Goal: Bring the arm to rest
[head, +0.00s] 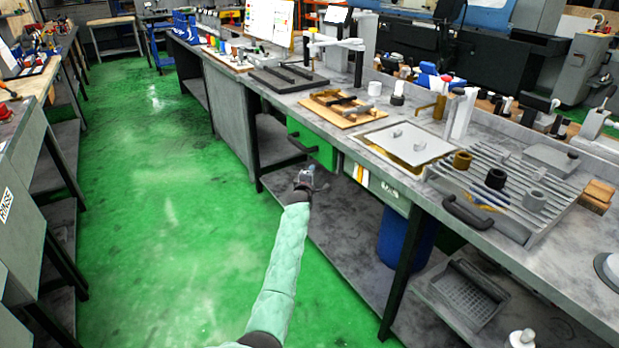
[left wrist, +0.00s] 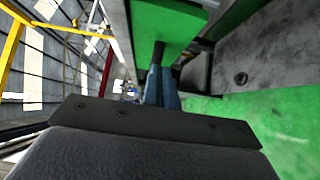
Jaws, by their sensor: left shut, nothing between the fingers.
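My left arm, in a pale green sleeve, reaches up from the bottom middle of the head view. My left gripper (head: 308,180) is at its end, in front of the workbench (head: 228,88) and just below a green drawer front (head: 313,145). In the left wrist view the left gripper's blue-grey fingers (left wrist: 161,88) are together with nothing between them. The green panel (left wrist: 165,25) shows just beyond them there. I cannot tell whether the fingers touch a dark bar beside it. My right gripper is in neither view.
The bench top carries a grey metal tray (head: 408,143), a slatted rack (head: 520,195) with small parts and a wooden board (head: 340,108). A blue bin (head: 405,238) stands under the bench. Another bench (head: 20,150) runs along the left. The green floor (head: 150,200) between them is clear.

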